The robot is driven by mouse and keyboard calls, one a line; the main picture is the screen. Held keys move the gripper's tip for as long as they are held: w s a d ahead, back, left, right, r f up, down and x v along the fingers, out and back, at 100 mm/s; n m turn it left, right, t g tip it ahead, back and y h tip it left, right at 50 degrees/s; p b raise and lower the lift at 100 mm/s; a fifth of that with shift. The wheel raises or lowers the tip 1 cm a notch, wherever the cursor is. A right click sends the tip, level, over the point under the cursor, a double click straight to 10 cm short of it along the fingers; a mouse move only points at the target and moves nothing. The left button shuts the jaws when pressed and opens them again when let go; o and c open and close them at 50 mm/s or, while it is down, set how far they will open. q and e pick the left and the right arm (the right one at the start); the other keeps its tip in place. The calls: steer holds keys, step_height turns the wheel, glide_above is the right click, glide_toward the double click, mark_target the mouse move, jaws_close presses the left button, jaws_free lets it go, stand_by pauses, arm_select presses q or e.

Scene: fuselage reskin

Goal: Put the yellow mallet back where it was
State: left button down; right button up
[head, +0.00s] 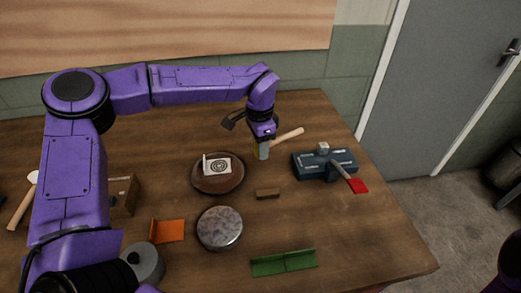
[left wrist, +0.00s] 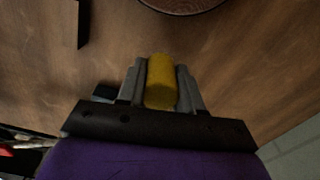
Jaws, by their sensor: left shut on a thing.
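My left gripper (head: 263,150) comes down from above over the back middle of the table, right of the round brown plate. It is shut on the yellow mallet. In the left wrist view the mallet's yellow head (left wrist: 160,82) sits between the two grey fingers. In the head view the mallet's pale wooden handle (head: 288,135) points out to the right and back, while its head is mostly hidden by the gripper. I cannot tell whether the mallet touches the table. My right gripper is not in view.
A round brown plate (head: 207,185) bears a white card. A blue tool block (head: 312,171) with a red-ended tool is on the right. A small brown block (head: 268,193), grey disc (head: 219,228), orange bracket (head: 172,230) and green bracket (head: 284,262) lie in front. Bare wood separates them.

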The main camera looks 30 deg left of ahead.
arm_select(q)
steer(key=f, duration=0.3)
steer(key=shift+w+f, duration=0.2)
steer(key=shift+f, duration=0.1)
steer(key=shift+a+f, duration=0.1)
steer(key=shift+f, duration=0.15)
steer(key=c, duration=0.7)
jaws_free()
steer(key=shift+c, duration=0.2)
steer(key=shift+r, duration=0.45)
step_height(320, 180, up, 11)
steer(key=shift+f+b, duration=0.1)
steer(key=shift+b, duration=0.45)
steer(key=shift+r, duration=0.4)
